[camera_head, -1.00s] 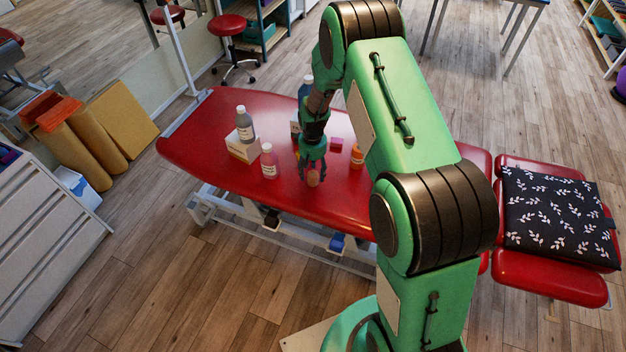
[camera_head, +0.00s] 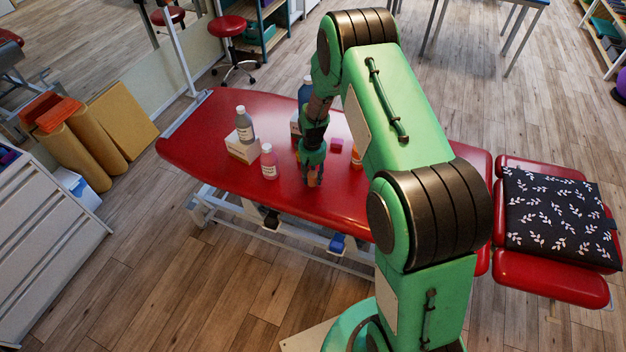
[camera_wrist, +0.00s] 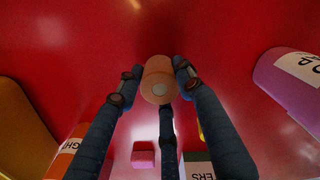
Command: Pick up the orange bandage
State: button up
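The orange bandage (camera_wrist: 158,82) is a small light-orange roll with a pale round core, on the red treatment table (camera_head: 215,120). In the wrist view it sits between the blue fingertips of my gripper (camera_wrist: 158,76), with a finger close against either side and a third finger below it. The fingers look shut on it. In the head view my green gripper (camera_head: 313,178) points down at the table's near middle and hides most of the roll. I see no clear gap between the roll and the tabletop.
A pink block (camera_head: 336,145), an orange bottle (camera_head: 356,156) and a blue bottle (camera_head: 305,90) are behind. The table's near left is clear.

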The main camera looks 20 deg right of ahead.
aim_at(313, 174)
jog(key=c, duration=0.4)
jog(key=shift+c, duration=0.2)
jog(key=shift+r, duration=0.45)
notch_tip(313, 174, up, 3)
jog(key=shift+s+f+p, duration=0.1)
jog(key=shift+s+p, duration=0.05)
jog(key=shift+p, duration=0.3)
jog(key=s, duration=0.5)
jog(key=s+a+r+p, duration=0.1)
jog(key=s, duration=0.4)
jog(key=s+a, duration=0.1)
jog(key=s, duration=0.4)
jog(key=shift+s+a+r+p, duration=0.15)
jog(key=shift+s+a+p, duration=0.05)
jog(key=shift+s+p, duration=0.1)
